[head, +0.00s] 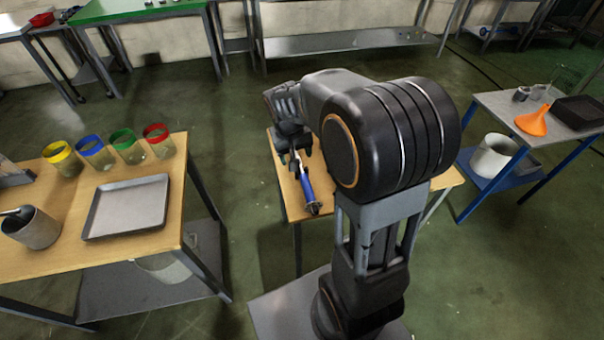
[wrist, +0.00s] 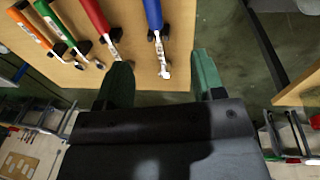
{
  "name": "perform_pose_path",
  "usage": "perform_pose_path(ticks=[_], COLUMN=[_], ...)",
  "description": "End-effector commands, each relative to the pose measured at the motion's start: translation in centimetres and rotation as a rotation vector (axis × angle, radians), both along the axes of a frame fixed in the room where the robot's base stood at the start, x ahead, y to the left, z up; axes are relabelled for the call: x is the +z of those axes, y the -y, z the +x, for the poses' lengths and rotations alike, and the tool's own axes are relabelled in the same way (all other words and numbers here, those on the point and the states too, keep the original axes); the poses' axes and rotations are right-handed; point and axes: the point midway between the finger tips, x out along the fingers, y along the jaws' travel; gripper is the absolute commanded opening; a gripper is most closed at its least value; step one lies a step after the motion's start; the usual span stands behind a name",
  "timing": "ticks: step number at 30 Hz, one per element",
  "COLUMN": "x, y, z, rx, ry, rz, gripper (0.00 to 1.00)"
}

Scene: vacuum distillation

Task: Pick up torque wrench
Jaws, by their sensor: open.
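Several hand tools lie side by side on a wooden table in the wrist view: a blue-handled tool (wrist: 153,14), a red-handled tool (wrist: 95,14), a green-handled tool (wrist: 50,20) and an orange-handled tool (wrist: 28,27). I cannot tell from their looks which is the torque wrench. My gripper (wrist: 160,72) is open and empty. The metal end of the blue-handled tool appears between its fingers, with no visible contact. In the head view the blue-handled tool (head: 308,187) lies just below my gripper (head: 291,150), and my arm hides the other tools.
The tool table (head: 290,205) has open floor to its left. A wooden table (head: 70,262) at left holds a metal tray (head: 126,207), coloured-rim jars and a grey pot (head: 34,229). A blue-legged table (head: 490,108) at right carries an orange funnel (head: 533,122).

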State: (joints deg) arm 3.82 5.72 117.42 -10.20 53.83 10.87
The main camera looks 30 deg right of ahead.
Motion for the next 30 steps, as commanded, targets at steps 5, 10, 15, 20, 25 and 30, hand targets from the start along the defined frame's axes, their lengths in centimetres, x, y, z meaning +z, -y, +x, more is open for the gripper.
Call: perform_pose_path(ticks=[5,10,15,20,25,30], x=[-3.0,-5.2,-8.3,-10.8,-12.4,-13.2], y=[1.5,2.3,2.9,3.4,3.7,3.9], z=[2.7,3.6,3.6,3.5,3.4,3.4], rx=[-0.038,-0.055,-0.056,-0.055,-0.055,-0.055], ry=[-0.059,-0.082,-0.087,-0.085,-0.082,-0.083], rz=[-0.03,-0.042,-0.045,-0.044,-0.044,-0.043], gripper=[0.62,0.62,0.62,0.62,0.62,0.62])
